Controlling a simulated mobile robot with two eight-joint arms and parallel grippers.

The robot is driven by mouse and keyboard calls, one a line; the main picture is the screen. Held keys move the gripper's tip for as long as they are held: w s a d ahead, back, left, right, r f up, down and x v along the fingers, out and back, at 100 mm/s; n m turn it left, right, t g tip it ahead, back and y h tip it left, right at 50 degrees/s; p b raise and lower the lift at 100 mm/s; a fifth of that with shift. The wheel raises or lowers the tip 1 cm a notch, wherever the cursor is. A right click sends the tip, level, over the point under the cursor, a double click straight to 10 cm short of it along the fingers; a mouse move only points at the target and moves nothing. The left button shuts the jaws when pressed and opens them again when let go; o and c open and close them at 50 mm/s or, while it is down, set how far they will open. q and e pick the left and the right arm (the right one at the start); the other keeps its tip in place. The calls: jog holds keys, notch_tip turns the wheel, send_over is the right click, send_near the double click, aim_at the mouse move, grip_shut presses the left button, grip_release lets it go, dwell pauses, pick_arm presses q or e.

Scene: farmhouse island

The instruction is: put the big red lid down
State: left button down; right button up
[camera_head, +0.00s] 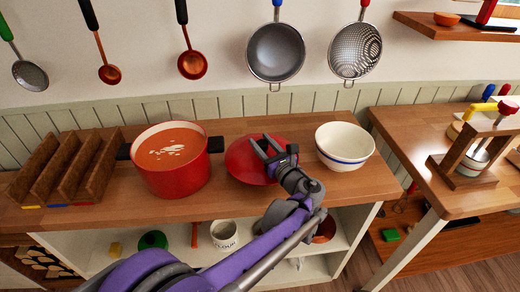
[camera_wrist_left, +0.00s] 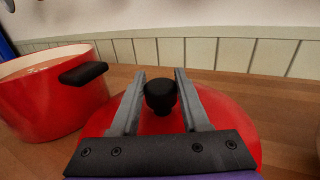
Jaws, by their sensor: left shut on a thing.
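The big red lid (camera_head: 240,163) is level, over the wooden counter between the red pot and the white bowl. I cannot tell whether its rim touches the wood. In the left wrist view the lid (camera_wrist_left: 225,112) fills the lower middle, with its black knob (camera_wrist_left: 160,95) upright between the fingers. My left gripper (camera_head: 267,147) is shut on this knob; its fingers also show in the wrist view (camera_wrist_left: 159,76). The gripper hides part of the lid in the head view. My right gripper is not in view.
The red pot (camera_head: 172,180) of orange soup stands just left of the lid, its black handle (camera_wrist_left: 84,73) towards it. The white bowl (camera_head: 344,158) stands close on the right. A wooden divided rack (camera_head: 70,170) is at the far left. Ladles and strainers hang above.

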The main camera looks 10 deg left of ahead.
pick_arm(q)
jog(key=f, duration=0.3)
jog(key=shift+w+a, duration=0.35)
jog(key=shift+w, duration=0.05)
jog(key=shift+f, duration=0.25)
jog(key=shift+f+b, duration=0.15)
jog(key=shift+b, duration=0.15)
jog(key=shift+c, duration=1.9)
grip_release()
jog(key=shift+s+d+r, duration=0.2)
jog(key=shift+s, duration=0.05)
jog(key=v, duration=1.1)
jog(key=shift+s+d, duration=0.15)
jog(key=shift+s, duration=0.05)
